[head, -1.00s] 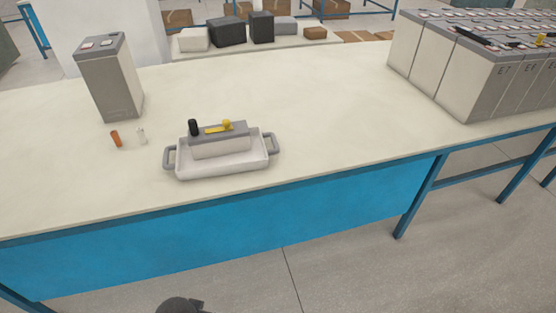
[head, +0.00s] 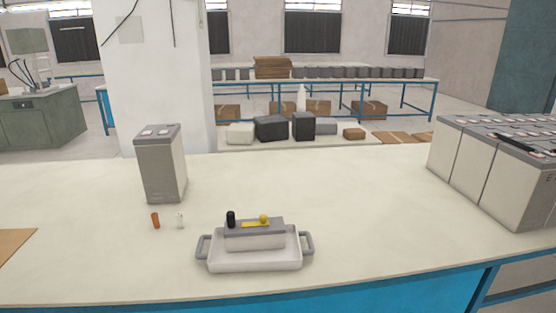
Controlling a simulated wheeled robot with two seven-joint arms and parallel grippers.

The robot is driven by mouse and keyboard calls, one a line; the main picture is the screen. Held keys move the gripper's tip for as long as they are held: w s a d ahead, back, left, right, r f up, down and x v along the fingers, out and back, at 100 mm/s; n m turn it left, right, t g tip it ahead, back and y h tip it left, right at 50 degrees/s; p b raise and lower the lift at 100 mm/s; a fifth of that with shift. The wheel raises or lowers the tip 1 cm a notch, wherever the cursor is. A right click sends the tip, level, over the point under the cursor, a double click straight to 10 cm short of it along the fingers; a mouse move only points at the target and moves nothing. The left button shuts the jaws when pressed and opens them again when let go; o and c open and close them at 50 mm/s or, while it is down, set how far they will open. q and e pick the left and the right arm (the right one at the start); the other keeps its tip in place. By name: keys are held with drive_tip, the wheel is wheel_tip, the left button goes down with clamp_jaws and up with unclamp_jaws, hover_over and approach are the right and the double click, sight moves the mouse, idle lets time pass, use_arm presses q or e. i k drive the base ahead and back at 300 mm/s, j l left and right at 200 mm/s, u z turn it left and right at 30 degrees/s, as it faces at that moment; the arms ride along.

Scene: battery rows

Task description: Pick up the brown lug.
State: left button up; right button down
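The brown lug (head: 155,220) is a small orange-brown piece standing on the cream bench (head: 370,230), left of centre. Neither of my grippers is in view.
A white tray with grey handles (head: 254,261) sits right of the lug, holding a grey block with black and yellow parts. A row of large grey batteries (head: 495,175) stands at the right. A brown sheet (head: 12,244) lies at the left edge. The bench between is clear.

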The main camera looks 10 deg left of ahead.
sight(154, 215)
drive_tip(key=i+j+u, duration=0.15)
drive_tip(key=u, duration=0.2)
drive_tip(key=i+j+u, duration=0.45)
drive_tip(key=u, duration=0.25)
drive_tip(key=i+l+z, duration=0.15)
drive_tip(key=l, duration=0.2)
